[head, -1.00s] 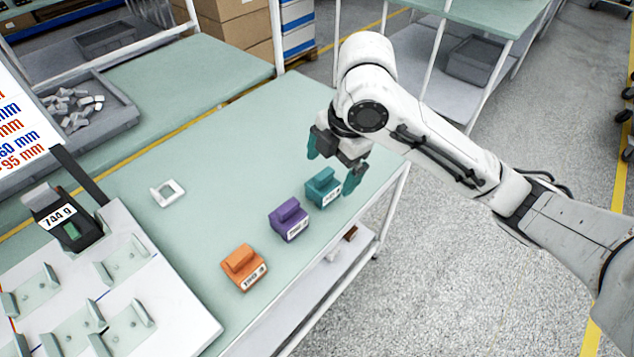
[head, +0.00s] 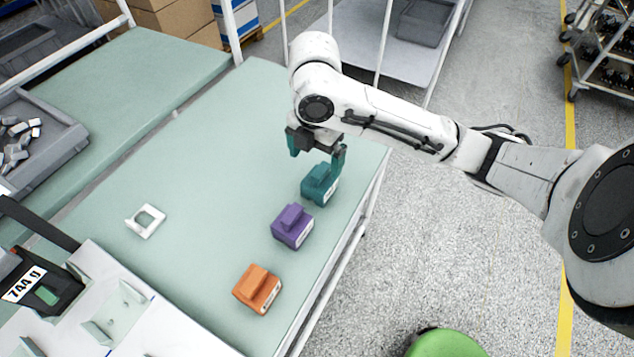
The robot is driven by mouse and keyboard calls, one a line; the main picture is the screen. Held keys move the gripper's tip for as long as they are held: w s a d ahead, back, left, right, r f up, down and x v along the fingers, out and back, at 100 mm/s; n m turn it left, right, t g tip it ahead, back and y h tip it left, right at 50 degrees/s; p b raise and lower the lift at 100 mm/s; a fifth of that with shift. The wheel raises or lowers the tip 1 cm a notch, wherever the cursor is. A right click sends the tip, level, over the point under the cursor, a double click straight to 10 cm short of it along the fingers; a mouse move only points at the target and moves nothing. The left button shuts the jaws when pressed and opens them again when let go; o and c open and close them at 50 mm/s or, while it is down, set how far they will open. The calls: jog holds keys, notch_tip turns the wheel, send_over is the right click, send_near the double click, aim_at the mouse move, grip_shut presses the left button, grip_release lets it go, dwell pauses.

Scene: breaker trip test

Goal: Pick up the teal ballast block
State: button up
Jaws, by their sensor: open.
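The teal ballast block (head: 318,186) sits upright on the green tabletop (head: 210,200) near its right edge, with a raised grip on top and a white label on its side. My gripper (head: 316,160) has teal fingertips and is open and empty. It is above and just behind the teal block, with its right finger overlapping the block's top in the picture. I cannot tell whether that finger touches it. The purple block (head: 292,228) and the orange block (head: 257,290) stand in a row in front of the teal one.
A white square ring (head: 146,221) lies on the table to the left. A grey bin (head: 40,140) of parts stands at the far left. The table's middle is clear.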

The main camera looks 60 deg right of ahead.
aim_at(319, 169)
jog(key=f, duration=0.3)
jog(key=s+f, duration=0.1)
jog(key=f, duration=0.1)
jog(key=shift+d+f, duration=0.1)
jog(key=shift+d, duration=0.05)
jog(key=shift+w+f, duration=0.1)
jog(key=shift+f, duration=0.5)
jog(key=shift+c, duration=0.3)
jog(key=c, duration=1.3)
